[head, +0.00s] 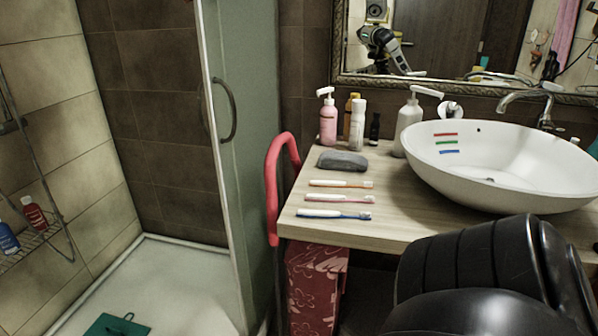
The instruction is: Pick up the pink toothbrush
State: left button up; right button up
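The pink toothbrush (340,200) lies flat on the wooden counter (385,225), left of the basin. It is the middle one of three toothbrushes in a row. An orange one (340,184) lies just behind it and a blue one (334,214) lies just in front, nearer the counter's front edge. Nothing covers the pink toothbrush. A black link of my arm fills the lower right of the head view. Neither of my grippers shows directly, so I cannot see their fingers.
The white basin (500,165) and faucet (530,100) take up the counter's right side. A grey soap-like block (342,161) and several bottles, including a pink pump bottle (328,120), stand behind the toothbrushes. A red curved bar (271,190) is beside the counter's left edge.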

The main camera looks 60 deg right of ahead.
aim_at(309, 197)
jog(key=i, duration=0.4)
jog(key=z, duration=1.2)
